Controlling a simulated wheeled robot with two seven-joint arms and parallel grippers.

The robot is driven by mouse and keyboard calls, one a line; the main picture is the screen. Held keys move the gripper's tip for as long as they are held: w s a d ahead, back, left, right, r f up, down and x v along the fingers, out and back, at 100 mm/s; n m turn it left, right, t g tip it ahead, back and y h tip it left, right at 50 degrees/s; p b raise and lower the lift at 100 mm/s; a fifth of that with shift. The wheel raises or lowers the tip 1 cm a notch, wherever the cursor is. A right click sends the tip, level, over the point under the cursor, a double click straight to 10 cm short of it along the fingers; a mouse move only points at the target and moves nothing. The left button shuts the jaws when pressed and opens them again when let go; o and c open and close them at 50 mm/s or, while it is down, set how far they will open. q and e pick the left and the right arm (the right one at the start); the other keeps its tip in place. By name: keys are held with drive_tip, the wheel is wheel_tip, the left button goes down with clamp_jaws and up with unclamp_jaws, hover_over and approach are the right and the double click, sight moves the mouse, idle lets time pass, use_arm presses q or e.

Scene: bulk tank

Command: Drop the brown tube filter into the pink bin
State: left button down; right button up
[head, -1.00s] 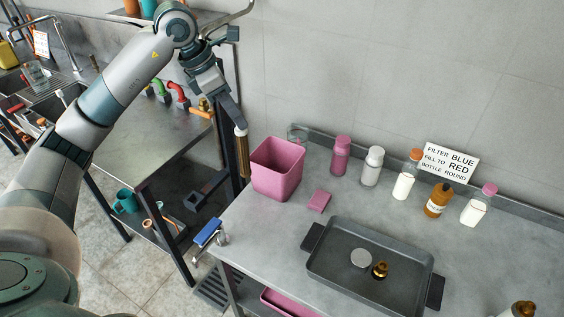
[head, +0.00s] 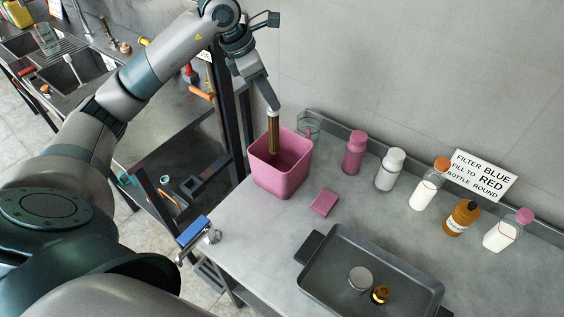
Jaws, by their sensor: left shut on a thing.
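The brown tube filter (head: 274,137) hangs upright from my left gripper (head: 270,107), which is shut on its pale top end. In the head view the filter's lower part overlaps the opening of the pink bin (head: 282,184), and its lower end shows against the bin's inner wall. The bin stands upright at the left end of the grey counter, with its open top facing up. The view does not make clear how deep the filter's lower end is inside the bin. My right gripper is not in view.
A pink sponge (head: 323,202) lies right of the bin. A clear glass (head: 308,125) stands behind it. Several bottles, including a pink one (head: 354,153), line the wall by a sign (head: 481,175). A dark tray (head: 342,243) holds a metal disc and a brass piece.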

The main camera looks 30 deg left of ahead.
sight(271, 115)
use_arm(q)
drive_tip(key=shift+f+b, duration=1.45)
drive_tip(key=shift+f, duration=1.55)
